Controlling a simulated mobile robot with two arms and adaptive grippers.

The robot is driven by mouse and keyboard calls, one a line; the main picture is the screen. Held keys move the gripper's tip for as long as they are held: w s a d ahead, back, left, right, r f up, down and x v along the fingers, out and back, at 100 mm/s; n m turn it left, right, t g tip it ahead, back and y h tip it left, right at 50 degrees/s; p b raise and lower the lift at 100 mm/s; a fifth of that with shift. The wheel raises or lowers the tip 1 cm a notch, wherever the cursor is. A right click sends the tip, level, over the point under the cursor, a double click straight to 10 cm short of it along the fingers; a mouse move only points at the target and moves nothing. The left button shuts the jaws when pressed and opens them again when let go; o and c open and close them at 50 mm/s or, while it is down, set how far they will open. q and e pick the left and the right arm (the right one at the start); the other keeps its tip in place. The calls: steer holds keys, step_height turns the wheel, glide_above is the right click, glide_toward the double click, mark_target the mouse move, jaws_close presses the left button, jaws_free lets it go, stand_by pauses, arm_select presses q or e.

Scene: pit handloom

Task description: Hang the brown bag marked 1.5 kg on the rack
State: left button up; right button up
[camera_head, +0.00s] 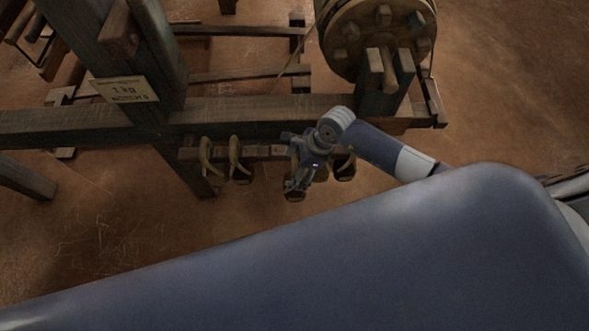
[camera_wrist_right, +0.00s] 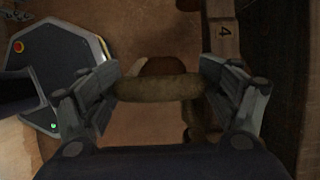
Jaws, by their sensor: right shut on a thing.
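My right gripper (camera_head: 297,182) is at the rack (camera_head: 265,152), a wooden bar with pegs under the loom beam. In the right wrist view its fingers (camera_wrist_right: 160,88) are shut on the two ends of a thick brown loop (camera_wrist_right: 160,89), the handle of a brown bag. The bag's darker body (camera_wrist_right: 166,66) shows behind the loop. In the head view the bag (camera_head: 294,195) is just below the fingers, mostly covered by the gripper. No mark on it is readable. I cannot tell whether its loop touches a peg. My left gripper is not in view.
Two bags with pale loops (camera_head: 206,158) (camera_head: 238,165) hang left of my gripper, and another (camera_head: 345,169) is close on its right. A wooden wheel (camera_head: 378,35) stands behind. The floor in front is clear.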

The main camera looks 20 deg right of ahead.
steer(key=shift+w+d+f+b, duration=0.2)
steer(key=shift+w+b, duration=0.4)
steer(key=shift+w, duration=0.4)
steer(key=shift+w+d+f+b, duration=0.1)
steer(key=shift+w+d+b, duration=0.15)
steer(key=shift+w+b, duration=0.55)
steer(key=shift+w+d+b, duration=0.2)
steer(key=shift+w+b, duration=0.15)
steer(key=shift+w, duration=0.5)
steer(key=shift+w+d+b, duration=0.25)
steer(key=shift+w+b, duration=0.1)
steer(key=shift+w, duration=0.45)
steer(key=shift+w+d+b, duration=0.2)
steer(key=shift+w+b, duration=0.15)
steer(key=shift+w, duration=0.5)
steer(key=shift+f+b, duration=1)
steer(key=shift+f+b, duration=0.3)
steer(key=o, duration=2)
steer(key=shift+o, duration=0.6)
steer(key=shift+s, duration=0.1)
steer(key=shift+f, duration=0.1)
